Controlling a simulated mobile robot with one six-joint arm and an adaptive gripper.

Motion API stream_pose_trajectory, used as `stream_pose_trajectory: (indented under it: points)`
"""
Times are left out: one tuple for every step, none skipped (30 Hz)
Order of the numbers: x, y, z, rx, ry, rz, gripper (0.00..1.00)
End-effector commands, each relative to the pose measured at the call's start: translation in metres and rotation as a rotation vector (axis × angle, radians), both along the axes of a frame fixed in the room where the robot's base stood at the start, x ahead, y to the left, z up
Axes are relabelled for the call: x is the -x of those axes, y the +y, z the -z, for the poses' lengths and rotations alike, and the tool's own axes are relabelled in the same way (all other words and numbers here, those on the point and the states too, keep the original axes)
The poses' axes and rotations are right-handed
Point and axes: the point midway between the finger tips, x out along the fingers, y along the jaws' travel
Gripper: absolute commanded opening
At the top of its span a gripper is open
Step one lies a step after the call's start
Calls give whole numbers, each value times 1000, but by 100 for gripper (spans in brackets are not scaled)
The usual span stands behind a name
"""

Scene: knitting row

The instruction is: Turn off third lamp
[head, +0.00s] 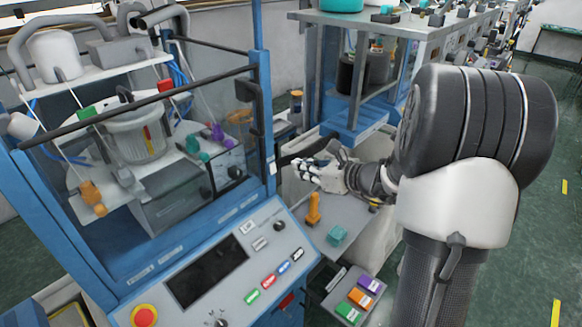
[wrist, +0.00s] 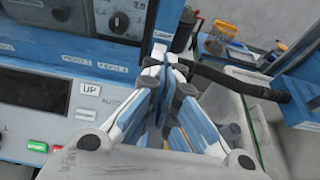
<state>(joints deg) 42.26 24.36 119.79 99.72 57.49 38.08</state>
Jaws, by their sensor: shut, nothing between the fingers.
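No part in view is clearly marked as the third lamp. In the wrist view I see a white UP button (wrist: 90,87), a green button (wrist: 37,146) and part of a red one. My gripper (head: 297,166) is shut and empty, right of the machine's corner post and above the panel's right end. It also shows in the wrist view (wrist: 168,58), covering part of the panel.
A red emergency stop (head: 144,316) is at the panel's lower left. A clear guard (head: 150,165) closes the machine front. An orange peg (head: 313,210) and a teal block (head: 337,235) stand on a side tray. Green floor (head: 545,200) is free at the right.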

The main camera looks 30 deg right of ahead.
Motion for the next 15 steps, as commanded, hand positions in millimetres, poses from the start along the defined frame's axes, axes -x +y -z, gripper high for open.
stream_pose_trajectory:
  points:
    - [10,-4,-7,0,1,2,0]
    - [15,-6,-10,0,0,3,0]
    - [22,-9,-13,1,1,2,0]
    - [27,-10,-15,0,1,2,0]
    - [30,-11,-17,-1,0,1,0]
    - [35,-13,-19,0,0,1,0]
    - [38,-14,-21,0,0,1,0]
    - [41,-15,-22,0,0,1,0]
    - [44,-16,-24,0,1,0,0]
    - [46,-16,-24,-1,1,-1,0]
    - [47,-17,-25,-1,1,-1,0]
    - [49,-17,-25,-1,2,-2,0]
    - [49,-17,-25,-1,2,-2,0]
    - [50,-17,-25,-2,2,-2,0]
    - [50,-17,-26,-2,2,-2,0]
